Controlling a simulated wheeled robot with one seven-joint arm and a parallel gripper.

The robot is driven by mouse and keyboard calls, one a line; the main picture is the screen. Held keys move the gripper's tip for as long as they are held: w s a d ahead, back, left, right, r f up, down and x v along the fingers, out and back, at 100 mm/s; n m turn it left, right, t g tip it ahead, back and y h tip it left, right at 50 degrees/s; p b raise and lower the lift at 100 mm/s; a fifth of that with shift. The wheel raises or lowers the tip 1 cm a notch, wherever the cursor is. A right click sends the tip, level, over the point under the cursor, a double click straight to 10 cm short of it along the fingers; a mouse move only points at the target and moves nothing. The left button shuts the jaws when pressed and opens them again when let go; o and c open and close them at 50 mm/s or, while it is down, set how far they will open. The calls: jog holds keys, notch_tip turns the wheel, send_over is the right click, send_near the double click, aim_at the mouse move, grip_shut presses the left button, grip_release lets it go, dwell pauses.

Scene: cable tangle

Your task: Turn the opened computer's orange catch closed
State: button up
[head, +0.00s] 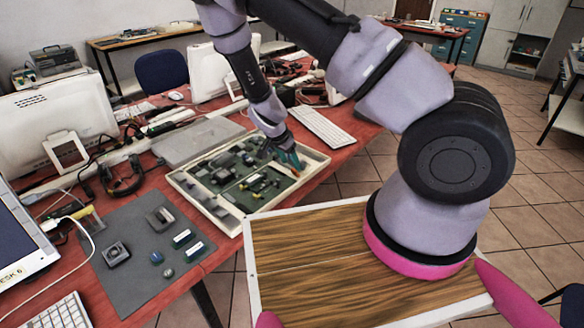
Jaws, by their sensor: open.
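The opened computer (208,210) lies flat on the red table, a shallow pale case with a green circuit board and several dark parts inside. My gripper (291,163) reaches down from above over the right part of the case. Its teal fingers are apart, with nothing seen between them. A small orange patch shows by the fingers; I cannot tell whether it is the catch or part of the gripper. The catch is otherwise not made out, and the fingers may hide it. I cannot tell whether the fingers touch anything.
A grey flat panel (198,141) lies behind the case. A dark grey mat (128,225) with several small parts lies at left front. A white keyboard (321,126) lies behind the case at right. Monitors and loose cables crowd the table's left and back.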

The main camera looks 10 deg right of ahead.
aim_at(294, 170)
jog(key=shift+x, duration=1.8)
grip_shut()
